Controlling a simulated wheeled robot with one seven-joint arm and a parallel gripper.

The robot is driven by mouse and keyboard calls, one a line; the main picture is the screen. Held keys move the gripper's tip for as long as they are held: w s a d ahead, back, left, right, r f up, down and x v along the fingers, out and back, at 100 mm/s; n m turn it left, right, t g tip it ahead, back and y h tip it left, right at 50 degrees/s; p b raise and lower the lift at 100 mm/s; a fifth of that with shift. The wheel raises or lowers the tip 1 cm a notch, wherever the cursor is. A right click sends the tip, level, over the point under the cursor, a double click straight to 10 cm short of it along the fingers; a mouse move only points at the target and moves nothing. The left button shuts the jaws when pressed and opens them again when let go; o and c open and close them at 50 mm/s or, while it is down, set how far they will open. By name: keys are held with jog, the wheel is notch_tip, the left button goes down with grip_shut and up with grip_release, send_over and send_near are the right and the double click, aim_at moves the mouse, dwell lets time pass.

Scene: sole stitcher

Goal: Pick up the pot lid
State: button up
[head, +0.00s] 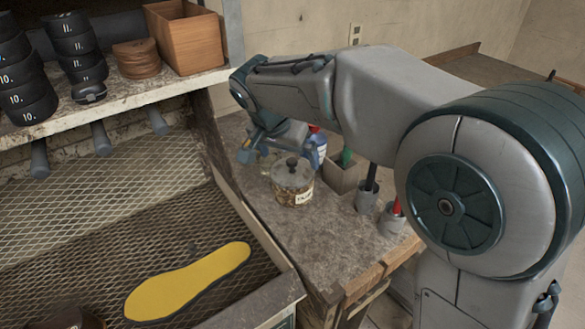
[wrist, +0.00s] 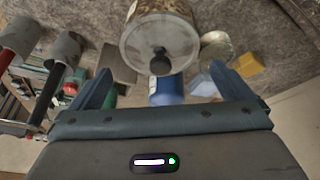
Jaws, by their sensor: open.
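My gripper (head: 248,150) is open and empty, at the left behind the pot in the head view. In the wrist view my gripper (wrist: 162,88) has its two blue fingers spread wide. The lid lies beyond the fingertips, apart from them.
A blue bottle (head: 318,147) stands behind the pot. A square holder (head: 343,178) and cups with black (head: 367,200) and red (head: 392,216) handles stand to the right. A yellow sole (head: 187,284) lies on the mesh tray at the left. The bench front is clear.

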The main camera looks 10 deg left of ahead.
aim_at(291, 160)
jog(key=x, duration=0.4)
jog(key=shift+w+f+p, duration=0.2)
jog(key=shift+w+p, duration=0.05)
jog(key=shift+p, duration=0.1)
